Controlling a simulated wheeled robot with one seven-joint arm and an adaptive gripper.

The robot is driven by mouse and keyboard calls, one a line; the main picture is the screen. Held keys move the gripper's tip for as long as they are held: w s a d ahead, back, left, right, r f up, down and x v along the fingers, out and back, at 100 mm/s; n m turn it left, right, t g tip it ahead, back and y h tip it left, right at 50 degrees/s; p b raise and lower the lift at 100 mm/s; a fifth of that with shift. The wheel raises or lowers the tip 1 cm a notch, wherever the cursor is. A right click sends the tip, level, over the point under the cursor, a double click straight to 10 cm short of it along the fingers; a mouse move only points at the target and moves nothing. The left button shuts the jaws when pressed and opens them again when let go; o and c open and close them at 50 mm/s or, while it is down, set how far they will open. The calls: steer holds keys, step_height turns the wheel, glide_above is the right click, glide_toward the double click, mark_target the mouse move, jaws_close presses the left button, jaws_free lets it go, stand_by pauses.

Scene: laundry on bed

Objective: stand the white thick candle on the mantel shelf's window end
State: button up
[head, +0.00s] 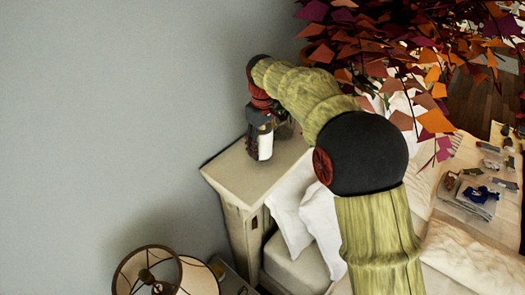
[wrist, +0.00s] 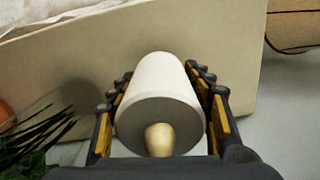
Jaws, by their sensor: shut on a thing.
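The white thick candle (head: 265,144) is upright or nearly so in the head view, over the near end of the pale mantel shelf (head: 228,176). My gripper (head: 262,124) holds it from above. In the wrist view the candle (wrist: 160,78) sits between both fingers of my gripper (wrist: 163,84), its gold tip towards the camera. The shelf (wrist: 95,55) shows behind it as a beige board. I cannot tell whether the candle's base touches the shelf.
Dark green leaves (wrist: 35,135) stand close on the left in the wrist view. A lampshade (head: 165,272) is below the shelf. Pillows (head: 318,215) and the bed with folded laundry (head: 470,200) lie right. Orange and purple leaves (head: 400,50) hang above.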

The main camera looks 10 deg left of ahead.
mark_target(262, 128)
steer(key=shift+f, duration=1.5)
steer(key=shift+f, duration=0.1)
steer(key=o, duration=1.3)
steer(key=shift+c, duration=0.2)
step_height(262, 128, up, 11)
steer(key=shift+w+b, duration=0.1)
steer(key=shift+b, duration=0.45)
steer(key=shift+r, duration=0.6)
